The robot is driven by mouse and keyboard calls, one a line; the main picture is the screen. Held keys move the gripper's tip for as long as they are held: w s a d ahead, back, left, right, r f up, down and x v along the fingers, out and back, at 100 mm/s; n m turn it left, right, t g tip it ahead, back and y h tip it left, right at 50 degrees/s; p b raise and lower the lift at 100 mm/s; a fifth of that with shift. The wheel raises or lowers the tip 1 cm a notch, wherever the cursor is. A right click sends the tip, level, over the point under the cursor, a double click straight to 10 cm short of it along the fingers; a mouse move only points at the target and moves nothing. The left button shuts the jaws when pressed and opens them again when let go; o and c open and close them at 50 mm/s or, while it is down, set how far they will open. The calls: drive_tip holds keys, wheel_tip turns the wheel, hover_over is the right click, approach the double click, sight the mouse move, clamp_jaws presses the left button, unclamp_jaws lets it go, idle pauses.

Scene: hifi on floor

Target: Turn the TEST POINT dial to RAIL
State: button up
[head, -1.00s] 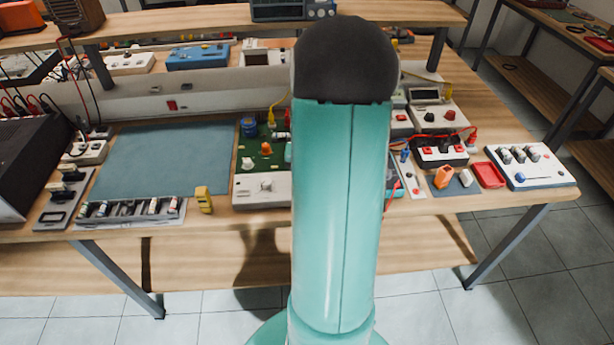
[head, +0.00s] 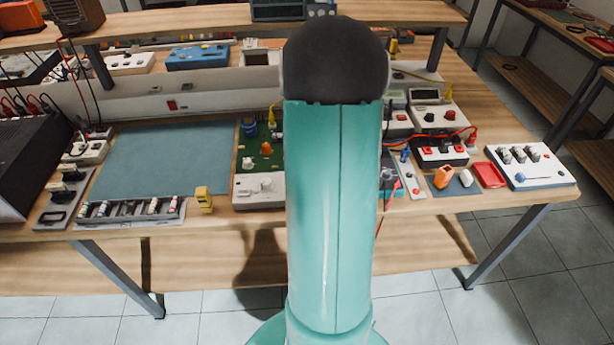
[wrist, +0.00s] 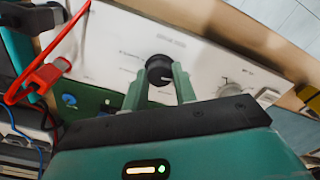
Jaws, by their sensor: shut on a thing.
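A dark round dial knob (wrist: 159,70) with a light mark stands on a white front panel (wrist: 105,45) in the wrist view. My gripper (wrist: 160,78) has its two green fingers on either side of the knob and is shut on it. The panel lettering is too blurred to read, so I cannot tell which position the mark points at. A second, pale dial (wrist: 232,86) is to the right on the same panel. In the head view, the panel (head: 245,196) shows left of my arm, which hides the gripped knob and my gripper.
A red lead with a red plug (wrist: 46,76) lies left of my gripper in the wrist view. In the head view, a blue-grey mat (head: 165,160) lies clear at left. A yellow object (head: 203,199) stands near the bench edge. Several boxes and leads crowd the right side.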

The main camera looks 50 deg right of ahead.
idle(0.5)
drive_tip(key=o, duration=1)
drive_tip(key=shift+c, duration=0.2)
wheel_tip(320, 180, up, 14)
drive_tip(key=w+a+r+n+t+h, duration=0.15)
drive_tip(key=a+r, duration=0.25)
drive_tip(key=a, duration=1)
drive_tip(key=a+r+n+t+y, duration=0.15)
drive_tip(key=a+r, duration=0.35)
drive_tip(key=a, duration=0.9)
drive_tip(key=s+a+t, duration=0.2)
drive_tip(key=s+a, duration=0.2)
drive_tip(key=a, duration=0.4)
drive_tip(key=shift+s+a+f+t, duration=0.2)
drive_tip(key=shift+s+f+t, duration=0.05)
drive_tip(key=shift+s+t, duration=0.1)
